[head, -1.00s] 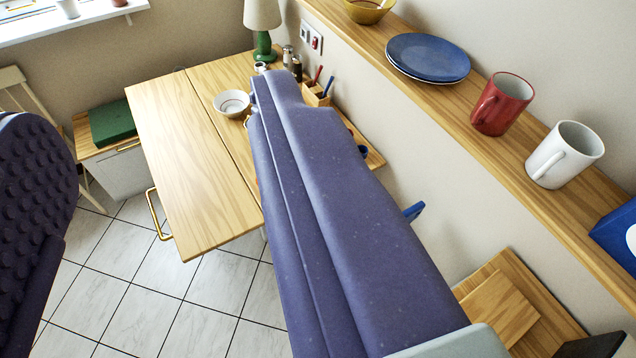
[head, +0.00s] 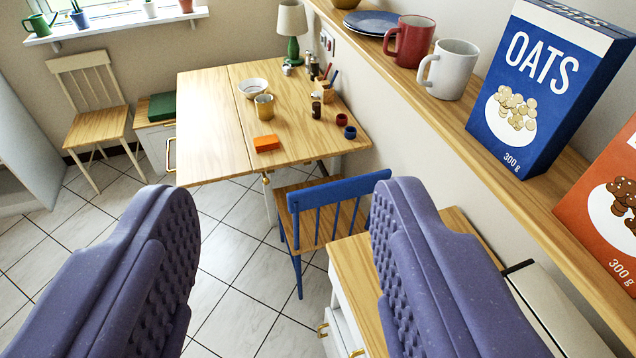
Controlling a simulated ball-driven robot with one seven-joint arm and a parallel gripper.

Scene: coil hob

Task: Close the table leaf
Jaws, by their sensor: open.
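The wooden table (head: 290,136) stands against the right wall in the head view. Its leaf (head: 203,133) is raised level with the top, on the left side past a thin seam. A brass handle (head: 170,155) is on the leaf's outer left edge. Nothing stands wholly on the leaf; a white bowl (head: 252,88) sits close to the seam. My gripper (head: 277,205) is open and empty, with two purple padded fingers wide apart in the foreground. It is well short of the table and touches nothing that I can see.
A blue chair (head: 335,205) stands at the table's near side. A wooden chair (head: 92,115) and a low cabinet with a green box (head: 161,107) are at the left. A shelf with mugs and an oats box (head: 545,85) runs along the right. Tiled floor is clear left of centre.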

